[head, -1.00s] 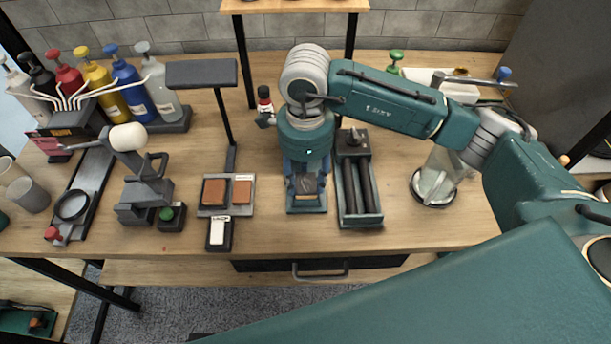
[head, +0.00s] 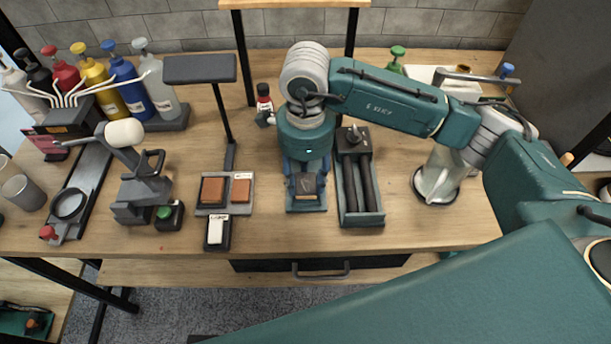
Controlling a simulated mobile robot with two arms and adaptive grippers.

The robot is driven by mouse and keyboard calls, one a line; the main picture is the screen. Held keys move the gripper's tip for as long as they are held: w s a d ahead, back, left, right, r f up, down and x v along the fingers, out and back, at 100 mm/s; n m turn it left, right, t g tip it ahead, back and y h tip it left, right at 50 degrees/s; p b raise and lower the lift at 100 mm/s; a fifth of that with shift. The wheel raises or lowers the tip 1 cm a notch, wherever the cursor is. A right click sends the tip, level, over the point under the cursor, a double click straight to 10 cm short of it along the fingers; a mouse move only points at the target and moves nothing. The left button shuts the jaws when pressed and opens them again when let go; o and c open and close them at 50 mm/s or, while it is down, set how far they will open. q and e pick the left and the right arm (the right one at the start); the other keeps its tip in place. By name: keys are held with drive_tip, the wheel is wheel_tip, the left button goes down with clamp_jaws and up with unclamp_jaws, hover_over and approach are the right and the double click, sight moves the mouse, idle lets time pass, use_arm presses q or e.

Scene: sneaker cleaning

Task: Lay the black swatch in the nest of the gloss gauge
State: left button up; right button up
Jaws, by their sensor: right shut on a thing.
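My left gripper is out of view.
A roller tray (head: 374,216) stands close to the gripper's right. To its left are a tray of brown swatches (head: 212,190) under a lamp (head: 200,69) and a white-faced block (head: 216,231). A small red-labelled bottle (head: 264,98) is behind. The bench front is clear.

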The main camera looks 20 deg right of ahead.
use_arm(q)
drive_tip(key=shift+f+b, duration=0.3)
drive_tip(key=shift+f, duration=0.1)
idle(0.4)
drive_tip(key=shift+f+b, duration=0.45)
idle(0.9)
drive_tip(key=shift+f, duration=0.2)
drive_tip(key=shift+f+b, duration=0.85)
drive_tip(key=shift+b, duration=0.2)
idle(0.8)
idle(0.4)
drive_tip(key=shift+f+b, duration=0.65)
idle(0.8)
idle(0.6)
